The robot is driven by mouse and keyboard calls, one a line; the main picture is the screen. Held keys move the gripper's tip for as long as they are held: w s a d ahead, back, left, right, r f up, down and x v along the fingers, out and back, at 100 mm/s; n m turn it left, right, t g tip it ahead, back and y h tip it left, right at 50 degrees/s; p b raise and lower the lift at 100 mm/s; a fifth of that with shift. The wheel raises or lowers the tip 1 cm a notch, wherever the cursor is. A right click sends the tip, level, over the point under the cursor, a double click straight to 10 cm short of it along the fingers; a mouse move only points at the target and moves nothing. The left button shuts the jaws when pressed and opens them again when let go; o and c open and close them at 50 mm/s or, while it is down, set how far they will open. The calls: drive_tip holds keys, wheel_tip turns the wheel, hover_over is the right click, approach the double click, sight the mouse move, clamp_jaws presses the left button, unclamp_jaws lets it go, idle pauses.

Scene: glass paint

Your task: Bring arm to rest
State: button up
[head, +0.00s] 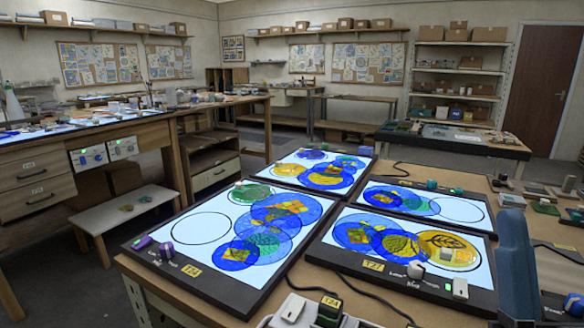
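My gripper is not clearly visible in the head view. A dark blue-grey upright shape stands at the lower right, and I cannot tell its opening or what it belongs to. The front left panel (190,262) carries overlapping blue, green and yellow glass discs and one empty ring outline. The front right panel (340,262), labelled T27, carries blue discs and a yellow leaf disc (446,249). A panel behind (470,222) and another at the back left (275,181) also carry coloured discs.
A white box with a T24 label (331,302) stands at the bottom edge. A workbench (70,160) with drawers stands at the left, a low stool (125,210) beside it.

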drive_tip(key=s+a+f+m+g, duration=0.1)
drive_tip(key=s+f+m+g, duration=0.45)
drive_tip(key=f, duration=0.95)
drive_tip(key=s+d+f+n+g+y, duration=0.1)
drive_tip(key=s+f+g, duration=0.3)
drive_tip(key=s, duration=0.4)
drive_tip(key=s+d+f+n+g+y+p, duration=0.1)
drive_tip(key=s+f+n+g, duration=0.1)
drive_tip(key=s+f+g, duration=0.2)
drive_tip(key=s+f, duration=0.2)
drive_tip(key=s, duration=0.2)
drive_tip(key=shift+s+f+g+y, duration=0.15)
drive_tip(key=shift+f+g+y, duration=0.1)
drive_tip(key=shift+g+y, duration=0.1)
